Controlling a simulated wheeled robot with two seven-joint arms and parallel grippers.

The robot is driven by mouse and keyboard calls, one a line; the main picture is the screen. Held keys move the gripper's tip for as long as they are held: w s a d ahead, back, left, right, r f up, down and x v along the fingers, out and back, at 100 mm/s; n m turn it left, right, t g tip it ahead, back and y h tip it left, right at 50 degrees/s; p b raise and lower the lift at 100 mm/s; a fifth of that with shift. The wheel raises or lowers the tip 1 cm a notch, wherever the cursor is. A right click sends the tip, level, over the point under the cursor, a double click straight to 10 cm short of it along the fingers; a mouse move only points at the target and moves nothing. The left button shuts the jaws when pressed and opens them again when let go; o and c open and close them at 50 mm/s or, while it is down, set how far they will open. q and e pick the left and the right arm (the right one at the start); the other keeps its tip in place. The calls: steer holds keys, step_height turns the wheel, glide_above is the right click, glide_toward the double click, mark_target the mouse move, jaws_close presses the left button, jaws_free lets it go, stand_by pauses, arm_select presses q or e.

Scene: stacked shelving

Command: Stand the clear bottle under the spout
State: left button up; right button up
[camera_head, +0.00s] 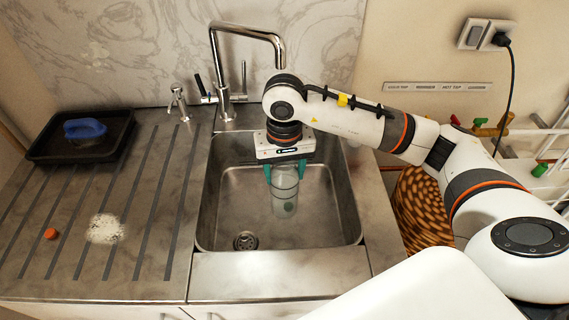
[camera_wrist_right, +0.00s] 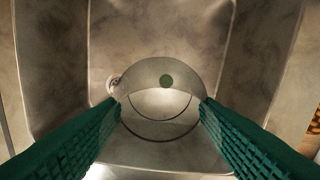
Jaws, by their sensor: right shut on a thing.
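The clear bottle (camera_head: 284,204) is upright inside the steel sink basin (camera_head: 232,215), right of its middle. My right gripper (camera_head: 285,176) points down and its green fingers are shut on the bottle's upper part. In the right wrist view the bottle (camera_wrist_right: 160,78) shows as a see-through round outline between the two fingertips (camera_wrist_right: 161,104). The chrome tap's spout (camera_head: 245,30) arches over the back of the basin, and its end is close above my right wrist. Whether the bottle's base touches the basin floor I cannot tell. My left gripper is not in view.
A drain (camera_head: 246,240) lies at the basin's front left. A black tray (camera_head: 45,150) with a blue sponge (camera_head: 85,128), an orange cap (camera_head: 50,233) and a white patch (camera_head: 105,228) are on the ribbed drainboard. A soap dispenser (camera_head: 178,103) stands left of the tap. A woven basket (camera_head: 425,210) is at right.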

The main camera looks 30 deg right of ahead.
step_height(320, 180, down, 6)
steer(key=b, duration=0.2)
steer(key=shift+f+b, duration=0.15)
steer(key=shift+b, duration=0.2)
steer(key=w+d+f+b, duration=0.1)
steer(key=w+d, duration=0.1)
steer(key=w, duration=0.4)
steer(key=w+d+f+b, duration=0.1)
steer(key=w+d+b, duration=0.1)
steer(key=w, duration=0.3)
steer(key=shift+w+d, duration=0.35)
steer(key=shift+d, duration=0.5)
steer(key=shift+f+b, duration=0.4)
steer(key=shift+b, duration=0.05)
steer(key=o, duration=1.3)
